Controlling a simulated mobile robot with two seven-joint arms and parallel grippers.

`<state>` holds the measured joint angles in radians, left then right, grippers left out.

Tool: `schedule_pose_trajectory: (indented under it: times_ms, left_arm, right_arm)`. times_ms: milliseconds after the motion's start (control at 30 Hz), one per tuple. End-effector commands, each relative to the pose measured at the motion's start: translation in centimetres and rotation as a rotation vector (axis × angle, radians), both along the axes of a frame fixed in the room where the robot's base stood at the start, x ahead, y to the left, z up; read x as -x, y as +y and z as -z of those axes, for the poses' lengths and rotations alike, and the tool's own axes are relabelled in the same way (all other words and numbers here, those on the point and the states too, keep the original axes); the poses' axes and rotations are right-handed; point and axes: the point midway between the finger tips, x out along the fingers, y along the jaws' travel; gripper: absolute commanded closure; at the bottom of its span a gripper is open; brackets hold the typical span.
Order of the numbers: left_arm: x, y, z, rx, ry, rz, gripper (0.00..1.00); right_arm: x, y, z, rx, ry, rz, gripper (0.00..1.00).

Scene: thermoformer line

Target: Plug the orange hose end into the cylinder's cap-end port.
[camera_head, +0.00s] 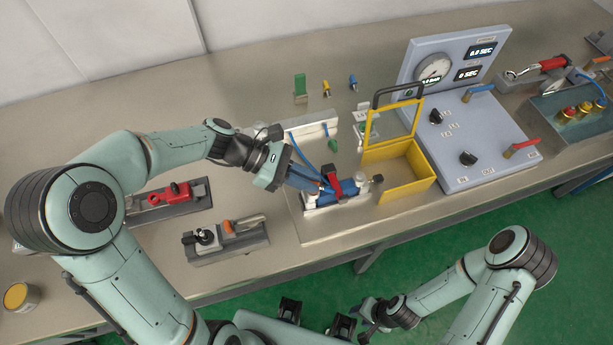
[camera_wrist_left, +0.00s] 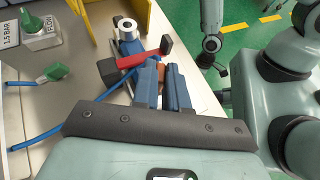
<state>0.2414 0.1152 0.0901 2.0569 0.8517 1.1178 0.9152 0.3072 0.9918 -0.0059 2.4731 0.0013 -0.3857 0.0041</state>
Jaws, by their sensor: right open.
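The blue cylinder (camera_head: 320,198) lies in a fixture on the bench, with a red clamp bar (camera_head: 334,187) across it. In the left wrist view the cylinder (camera_wrist_left: 130,47) shows a pale round end, and the red bar (camera_wrist_left: 142,60) crosses it. My left gripper (camera_head: 315,183) is low over the near-left part of the cylinder. In the left wrist view its blue fingers (camera_wrist_left: 163,82) are close together around the orange hose end (camera_wrist_left: 160,70), of which only a little shows. The cap-end port is hidden by the fingers. My right gripper (camera_head: 368,318) is open and empty, in front of the bench.
A green hose end (camera_head: 332,145) on a blue hose lies behind the cylinder. A yellow bin (camera_head: 428,174) with a raised yellow guard frame (camera_head: 391,124) stands to the right. A grey gauge panel (camera_head: 470,135) is beyond it. Two toggle-clamp fixtures sit at left.

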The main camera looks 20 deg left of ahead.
Motion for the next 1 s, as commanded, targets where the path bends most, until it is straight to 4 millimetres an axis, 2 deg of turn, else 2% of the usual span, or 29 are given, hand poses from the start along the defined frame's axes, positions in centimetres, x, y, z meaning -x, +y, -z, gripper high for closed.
schedule_pose_trajectory:
  times_ms: [33, 67, 100, 467, 567, 1000]
  left_arm:
    - [0.0, 0.0, 0.0, 0.0, 0.0, 0.0, 0.72]
    - [0.0, 0.0, 0.0, 0.0, 0.0, 0.0, 0.62]
    - [0.0, 0.0, 0.0, 0.0, 0.0, 0.0, 0.58]
    - [-0.1, 0.5, -0.3, -0.001, -0.001, -0.003, 0.58]
    - [0.0, 1.7, -1.0, -0.001, -0.002, -0.006, 0.58]
    - [0.6, 9.9, -5.3, -0.001, -0.002, -0.004, 0.58]
  right_arm:
    - [0.0, 0.0, 0.0, 0.0, 0.0, 0.0, 0.57]
    - [0.0, 0.0, 0.0, 0.0, 0.0, 0.0, 0.57]
    - [0.0, 0.0, 0.0, 0.0, 0.0, 0.0, 0.57]
    - [-0.1, 0.0, -0.1, 0.0, -0.001, 0.0, 0.57]
    - [-0.1, 0.0, -0.2, -0.001, -0.001, 0.0, 0.57]
    - [-0.7, 0.0, -1.1, 0.0, -0.008, 0.0, 0.57]
